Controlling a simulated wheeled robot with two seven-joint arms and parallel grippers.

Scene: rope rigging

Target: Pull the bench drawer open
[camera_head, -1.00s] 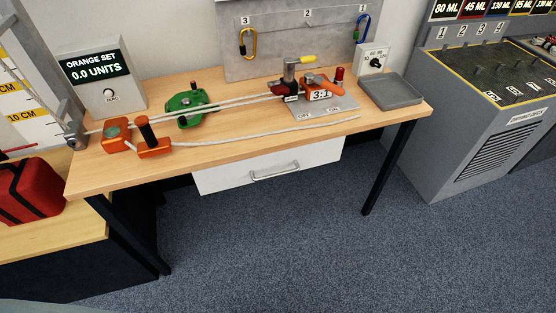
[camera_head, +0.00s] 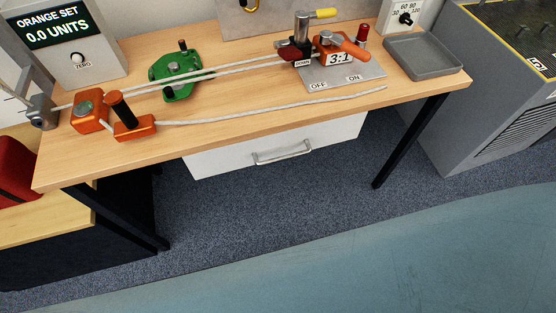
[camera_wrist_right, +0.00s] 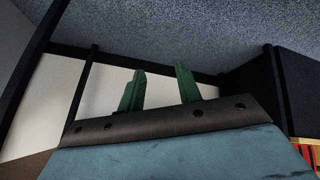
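The white bench drawer (camera_head: 275,145) sits under the front edge of the wooden bench top (camera_head: 230,120). Its front looks flush below the bench, and it appears shut. A grey metal bar handle (camera_head: 282,153) is fixed across the middle of its front. My right gripper (camera_wrist_right: 159,70) shows in the right wrist view with its two green fingers apart and nothing between them. It is not visible in the head view, and I cannot make out the handle in the wrist view. My left gripper is in neither view.
The bench carries orange rope blocks (camera_head: 133,128), a green device (camera_head: 176,75), ropes, a lever plate (camera_head: 345,75) and a grey tray (camera_head: 425,56). Black legs (camera_head: 408,142) flank the drawer. A grey cabinet (camera_head: 490,90) stands at right. Carpet (camera_head: 270,200) before the drawer is clear.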

